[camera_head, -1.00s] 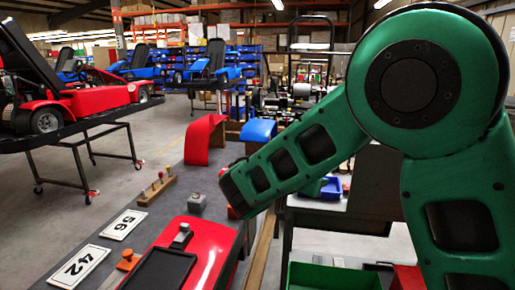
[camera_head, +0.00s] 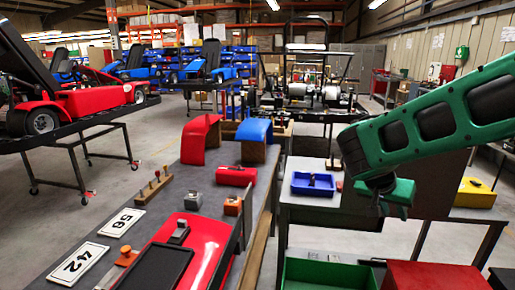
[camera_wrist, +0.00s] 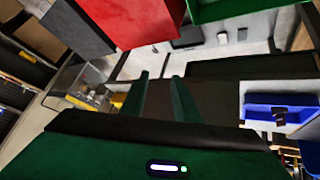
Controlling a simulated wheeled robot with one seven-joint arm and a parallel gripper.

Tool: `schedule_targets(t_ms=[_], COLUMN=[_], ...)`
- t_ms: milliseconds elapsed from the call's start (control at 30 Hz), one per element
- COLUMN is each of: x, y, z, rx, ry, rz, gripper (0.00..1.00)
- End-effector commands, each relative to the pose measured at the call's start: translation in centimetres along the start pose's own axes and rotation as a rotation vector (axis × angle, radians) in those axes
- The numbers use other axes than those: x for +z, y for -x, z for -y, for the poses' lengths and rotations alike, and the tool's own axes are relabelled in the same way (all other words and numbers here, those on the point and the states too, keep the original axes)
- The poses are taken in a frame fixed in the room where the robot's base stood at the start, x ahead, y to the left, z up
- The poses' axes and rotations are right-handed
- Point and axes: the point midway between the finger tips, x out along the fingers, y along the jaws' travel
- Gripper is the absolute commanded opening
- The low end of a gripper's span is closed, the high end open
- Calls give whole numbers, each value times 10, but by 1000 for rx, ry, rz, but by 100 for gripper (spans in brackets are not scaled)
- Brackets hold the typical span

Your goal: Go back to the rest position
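My green arm reaches in from the right side of the head view, with its wrist over the right-hand workbench (camera_head: 330,210). My gripper (camera_head: 385,208) hangs at the end of it; its fingers are hard to make out there. In the wrist view my gripper (camera_wrist: 159,76) shows two green fingers with a clear gap and nothing between them. It is empty and apart from the things on the bench. A blue tray (camera_head: 313,191) with a small dark item lies left of it and also shows in the wrist view (camera_wrist: 255,111).
The left bench (camera_head: 120,195) holds number plates, a red kart panel (camera_head: 215,240), a red toolbox (camera_head: 235,175) and red and blue curved panels. A green bin (camera_head: 330,262) and a red box (camera_head: 440,276) stand in front. A yellow bin (camera_head: 476,195) is at right.

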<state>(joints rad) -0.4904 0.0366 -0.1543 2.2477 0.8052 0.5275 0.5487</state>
Motion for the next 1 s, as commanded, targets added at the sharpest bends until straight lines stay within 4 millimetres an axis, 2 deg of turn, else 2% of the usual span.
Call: schedule_targets(t_ms=[33, 200, 400, 500, 700, 833, 1000], x=[5, 41, 97, 126, 170, 182, 184], y=[-6, -11, 3, 15, 38, 44, 46], z=[-30, -104, -173, -197, -223, -228, -229], rx=[7, -11, -90, -146, -240, -270, -277], ry=[-4, 32, 81, 110, 158, 179, 184], rz=[60, 256, 452, 528, 619, 640, 645], gripper=[28, 28, 28, 28, 28, 28, 28])
